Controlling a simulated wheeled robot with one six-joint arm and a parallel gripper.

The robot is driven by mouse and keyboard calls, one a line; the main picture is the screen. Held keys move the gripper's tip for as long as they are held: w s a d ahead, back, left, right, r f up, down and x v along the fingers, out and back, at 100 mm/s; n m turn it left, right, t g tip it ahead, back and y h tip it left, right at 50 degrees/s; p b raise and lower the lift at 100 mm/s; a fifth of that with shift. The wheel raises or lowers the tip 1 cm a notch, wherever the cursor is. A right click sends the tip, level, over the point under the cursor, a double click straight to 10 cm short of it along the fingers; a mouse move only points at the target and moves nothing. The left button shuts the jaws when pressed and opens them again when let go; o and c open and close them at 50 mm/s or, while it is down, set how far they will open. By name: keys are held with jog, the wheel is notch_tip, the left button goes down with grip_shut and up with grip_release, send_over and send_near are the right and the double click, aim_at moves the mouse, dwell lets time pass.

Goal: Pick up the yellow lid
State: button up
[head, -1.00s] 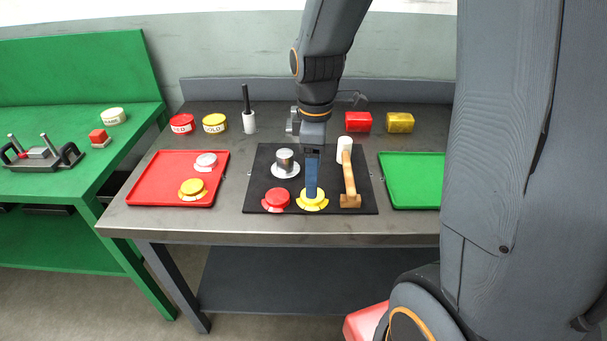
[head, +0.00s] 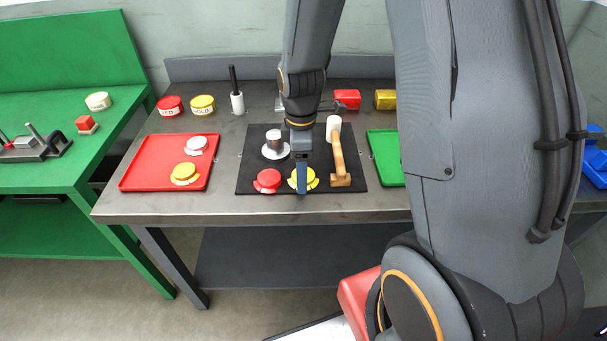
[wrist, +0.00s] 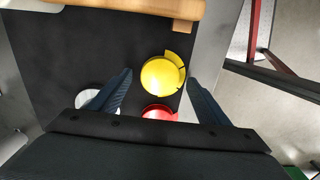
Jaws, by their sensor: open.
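A round yellow lid (head: 311,179) with a flange broken into tabs lies on the black mat (head: 250,150) near its front edge. In the wrist view the yellow lid (wrist: 160,77) shows between the tips of my two fingers. My gripper (head: 302,187) points down over the lid and hides part of it in the head view. In the wrist view my gripper (wrist: 160,76) is open with nothing held. Whether the fingers are level with the lid is unclear.
A red lid (head: 268,180) lies close beside the yellow one. The red tray (head: 135,178) holds a gold lid and a white one. A green tray (head: 380,160) stands right, partly hidden.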

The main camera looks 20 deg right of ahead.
jog(key=shift+c, duration=0.4)
jog(key=c, duration=1)
jog(key=shift+r, duration=0.1)
